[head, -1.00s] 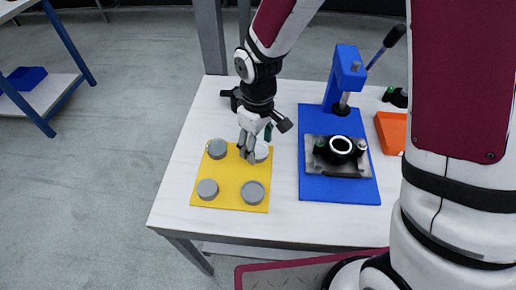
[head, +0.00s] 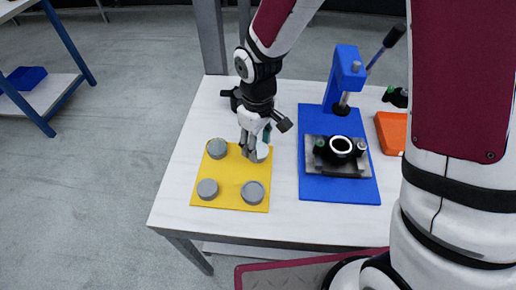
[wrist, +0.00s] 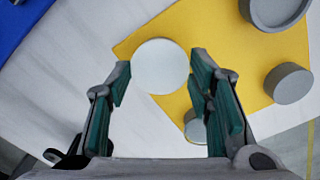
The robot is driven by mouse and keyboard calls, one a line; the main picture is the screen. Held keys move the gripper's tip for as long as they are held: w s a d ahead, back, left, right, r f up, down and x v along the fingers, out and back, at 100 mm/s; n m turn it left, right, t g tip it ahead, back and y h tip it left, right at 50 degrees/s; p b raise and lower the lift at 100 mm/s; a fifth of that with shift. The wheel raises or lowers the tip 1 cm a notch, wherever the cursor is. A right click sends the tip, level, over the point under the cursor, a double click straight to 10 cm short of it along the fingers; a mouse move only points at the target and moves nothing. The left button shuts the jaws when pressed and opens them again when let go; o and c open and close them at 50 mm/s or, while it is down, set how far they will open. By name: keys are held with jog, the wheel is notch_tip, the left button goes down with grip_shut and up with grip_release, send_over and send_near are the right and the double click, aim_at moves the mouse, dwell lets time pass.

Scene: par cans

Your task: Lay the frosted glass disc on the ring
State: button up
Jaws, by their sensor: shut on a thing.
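The frosted glass disc (head: 262,153) is a pale white round at the back right of the yellow plate. In the wrist view the disc (wrist: 160,66) lies between my two green-padded fingers. My gripper (wrist: 162,78) is shut on it; in the head view my gripper (head: 255,149) partly covers it. I cannot tell whether the disc touches what is under it. The ring (head: 341,145) is black with a white centre. It sits in the fixture on the blue press base, to the right of my gripper, with its top bare.
The yellow plate (head: 231,190) carries several grey round holders. The blue press (head: 345,75) with its lever rises behind the ring. An orange tray (head: 391,132) lies to its right. White table is clear between plate and press base, and at the front left.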

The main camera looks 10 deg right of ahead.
aim_at(258, 149)
jog(key=shift+r+p, duration=2.4)
jog(key=shift+r, duration=0.6)
